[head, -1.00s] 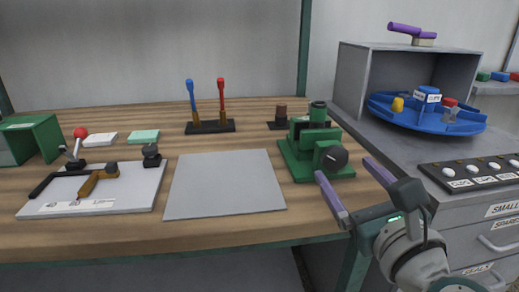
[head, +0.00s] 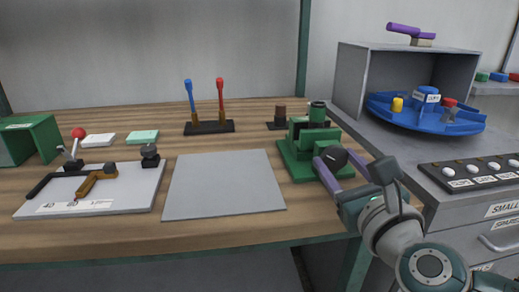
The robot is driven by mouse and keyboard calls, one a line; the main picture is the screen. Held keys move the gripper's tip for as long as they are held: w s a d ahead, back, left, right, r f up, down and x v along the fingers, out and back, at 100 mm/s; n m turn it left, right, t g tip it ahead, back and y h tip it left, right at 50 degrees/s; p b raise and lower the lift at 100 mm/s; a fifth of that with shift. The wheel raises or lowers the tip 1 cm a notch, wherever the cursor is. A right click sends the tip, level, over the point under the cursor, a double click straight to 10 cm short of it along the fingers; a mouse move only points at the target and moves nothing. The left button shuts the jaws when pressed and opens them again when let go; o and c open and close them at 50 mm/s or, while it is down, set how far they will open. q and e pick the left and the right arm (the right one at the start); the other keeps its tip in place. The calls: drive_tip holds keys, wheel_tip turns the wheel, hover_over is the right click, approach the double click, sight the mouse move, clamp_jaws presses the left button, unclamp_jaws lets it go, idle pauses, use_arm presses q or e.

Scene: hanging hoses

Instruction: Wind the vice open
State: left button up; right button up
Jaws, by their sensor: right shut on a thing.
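The green vice (head: 308,150) stands on the right part of the wooden bench, on a green base plate. Its dark round handle knob (head: 334,157) faces me at the front right. My right gripper (head: 336,166) is at the knob, its two purple fingers on either side of it and shut on it. Part of the vice's right side is hidden behind the fingers. The jaw gap is hard to make out from here. My left gripper is not in view.
A grey mat (head: 224,186) lies left of the vice. A white board (head: 95,190) with levers is further left. Two upright levers (head: 209,120) stand behind. At right are a blue turntable (head: 425,118) and a dark knob panel (head: 475,172).

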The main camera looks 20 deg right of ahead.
clamp_jaws()
drive_tip(key=shift+n, duration=0.3)
